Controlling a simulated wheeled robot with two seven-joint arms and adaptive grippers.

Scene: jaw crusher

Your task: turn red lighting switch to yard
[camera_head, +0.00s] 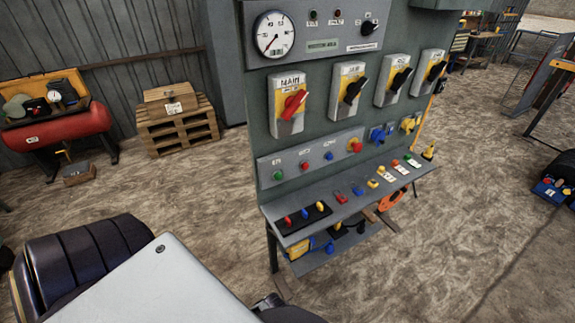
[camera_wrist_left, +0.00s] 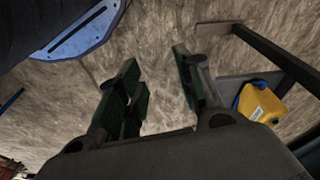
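On the shelf of the grey control panel (camera_head: 262,145), a black plate (camera_head: 298,225) carries a row of small knobs. Its leftmost knob is a red switch (camera_head: 288,221), with a blue and a yellow one to its right. Their lettering is too small to read, so I cannot tell the setting or which one is for lighting. Higher up, a large red handle (camera_head: 294,103) sits on the plate marked MAIN. My left gripper (camera_wrist_left: 160,88) is open and empty in the wrist view, over bare ground. In the head view my arm covers the lower left. My right gripper does not show.
Other small coloured knobs and buttons (camera_head: 373,184) share the shelf. Under it, a yellow item (camera_head: 299,249) sits on a lower ledge; a yellow and blue item (camera_wrist_left: 262,103) shows in the wrist view. Pallets (camera_head: 178,128) stand behind left.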

